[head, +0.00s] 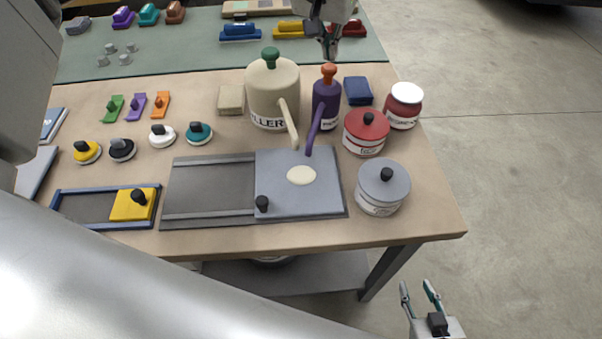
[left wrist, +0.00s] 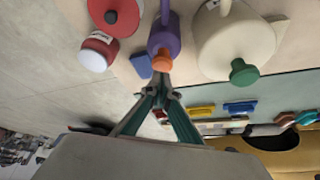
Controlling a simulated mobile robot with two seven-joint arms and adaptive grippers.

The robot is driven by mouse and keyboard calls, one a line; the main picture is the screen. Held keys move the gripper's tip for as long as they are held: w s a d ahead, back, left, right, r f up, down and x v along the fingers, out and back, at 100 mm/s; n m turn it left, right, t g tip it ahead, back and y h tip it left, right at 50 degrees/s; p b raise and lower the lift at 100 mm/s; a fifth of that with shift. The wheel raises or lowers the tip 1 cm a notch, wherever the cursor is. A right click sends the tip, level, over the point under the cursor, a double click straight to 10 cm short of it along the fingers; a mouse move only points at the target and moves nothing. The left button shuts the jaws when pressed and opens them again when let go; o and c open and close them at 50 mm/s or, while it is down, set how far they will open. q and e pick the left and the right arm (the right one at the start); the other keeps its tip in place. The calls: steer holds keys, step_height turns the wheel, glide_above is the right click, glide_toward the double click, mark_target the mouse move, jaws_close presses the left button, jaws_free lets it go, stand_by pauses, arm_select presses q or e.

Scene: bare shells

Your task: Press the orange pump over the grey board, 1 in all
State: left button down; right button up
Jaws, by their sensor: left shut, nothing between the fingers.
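The purple bottle (head: 326,98) stands upright near the back of the table, with an orange pump head (head: 328,71) on top. Its purple spout (head: 314,135) reaches over the grey board (head: 275,200). A round cream patch (head: 301,175) lies on the board. My left gripper (head: 331,54) is shut and empty, pointing down just above the orange pump head. In the left wrist view its fingertips (left wrist: 160,80) appear right by the orange pump head (left wrist: 161,61); whether they touch is unclear. My right gripper (head: 419,288) is open and empty, off the table's front right.
A cream dispenser (head: 272,92) with a green top stands left of the purple bottle, its spout also towards the board. A red pot (head: 366,132), a red-and-white jar (head: 404,104), a grey pot (head: 382,187) and a blue block (head: 358,91) stand close on the right.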

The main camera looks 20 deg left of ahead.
mark_target(329, 67)
arm_select(q)
steer(key=shift+f, duration=0.15)
steer(key=shift+f, duration=0.65)
steer(key=shift+f+b, duration=0.4)
steer(key=shift+f, duration=0.55)
steer(key=shift+r+p, duration=1.7)
steer(key=shift+r, duration=0.05)
